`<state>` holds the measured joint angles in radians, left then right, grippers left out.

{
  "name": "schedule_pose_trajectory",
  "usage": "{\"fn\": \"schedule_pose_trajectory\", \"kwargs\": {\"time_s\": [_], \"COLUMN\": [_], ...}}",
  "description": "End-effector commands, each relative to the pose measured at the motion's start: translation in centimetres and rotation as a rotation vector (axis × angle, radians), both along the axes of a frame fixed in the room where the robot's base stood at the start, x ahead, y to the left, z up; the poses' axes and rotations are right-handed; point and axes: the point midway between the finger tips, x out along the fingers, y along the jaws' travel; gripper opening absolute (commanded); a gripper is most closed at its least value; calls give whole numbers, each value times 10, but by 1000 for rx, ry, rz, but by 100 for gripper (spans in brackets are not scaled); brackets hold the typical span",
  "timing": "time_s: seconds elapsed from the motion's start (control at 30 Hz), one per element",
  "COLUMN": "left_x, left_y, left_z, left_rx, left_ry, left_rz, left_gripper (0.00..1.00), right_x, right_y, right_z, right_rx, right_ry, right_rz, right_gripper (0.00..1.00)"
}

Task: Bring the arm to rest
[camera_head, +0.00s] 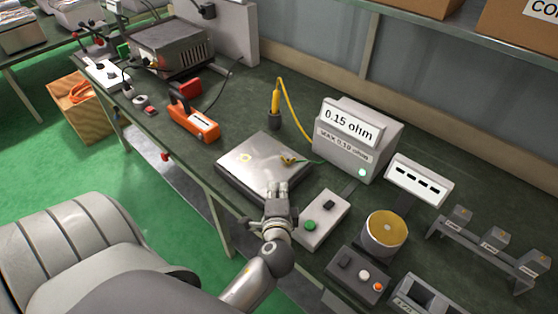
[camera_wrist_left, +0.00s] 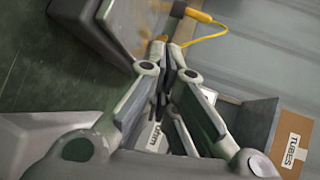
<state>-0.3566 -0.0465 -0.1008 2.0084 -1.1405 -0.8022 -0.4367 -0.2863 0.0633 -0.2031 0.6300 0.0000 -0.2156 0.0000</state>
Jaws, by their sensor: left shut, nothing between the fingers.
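My left gripper (camera_head: 277,190) is over the near edge of a flat metal heating plate (camera_head: 240,172) on the workbench in the head view. Its fingers are closed together with nothing between them. In the left wrist view the left gripper (camera_wrist_left: 170,55) also shows shut, with the fingertips close together. My left arm comes up from the bottom of the head view. A green and yellow clip sits on the plate's right part. My right gripper is not in view.
A meter reading 0.15 ohm (camera_head: 360,140) stands behind the plate. A box with a green button (camera_head: 322,222) is close on the gripper's right. A yellow-handled probe (camera_head: 275,100) stands in a holder. An orange tool (camera_head: 195,122) lies at left. Free bench surface lies between them.

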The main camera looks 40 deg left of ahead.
Motion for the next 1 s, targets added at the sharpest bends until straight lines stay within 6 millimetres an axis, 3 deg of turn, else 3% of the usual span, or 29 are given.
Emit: {"fn": "schedule_pose_trajectory", "kwargs": {"time_s": [0.47,0.57,0.7,1.0], "left_x": [-16,-29,-60,-128], "left_y": [-6,-2,-4,-54], "left_z": [3,-4,-25,-52], "left_rx": [-34,-146,-430,-943], "left_ry": [0,3,32,210], "left_rz": [17,68,185,374], "left_gripper": [0,0,0,0], "right_x": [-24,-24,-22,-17], "right_y": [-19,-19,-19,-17], "right_z": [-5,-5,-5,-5], "right_rx": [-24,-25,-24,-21], "right_ry": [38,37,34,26], "right_rz": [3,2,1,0], "right_gripper": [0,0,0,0]}}
